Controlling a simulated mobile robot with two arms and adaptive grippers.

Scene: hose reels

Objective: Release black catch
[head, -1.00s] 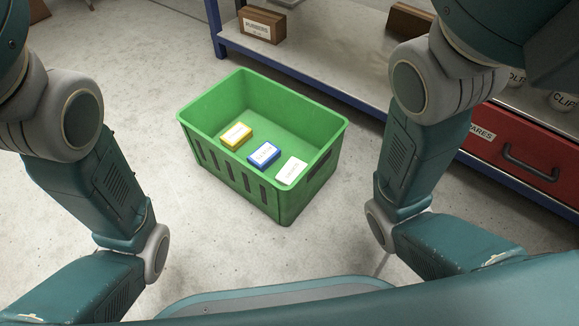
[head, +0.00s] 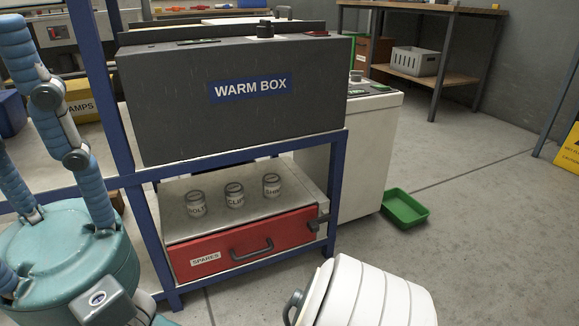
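A red drawer (head: 243,243) labelled SPARES sits in the lower part of a blue-framed rack, with a dark bar handle on its front. The drawer looks shut. A small black catch (head: 318,222) sits at the right end of the drawer front, beside the blue post. It is too small to tell whether it is fastened. Neither of my grippers is in view.
Jars (head: 235,195) stand above the drawer. A dark WARM BOX (head: 235,97) fills the rack above. A teal machine (head: 70,250) with blue jointed limbs stands left. A white ribbed body (head: 370,295) is at bottom centre.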

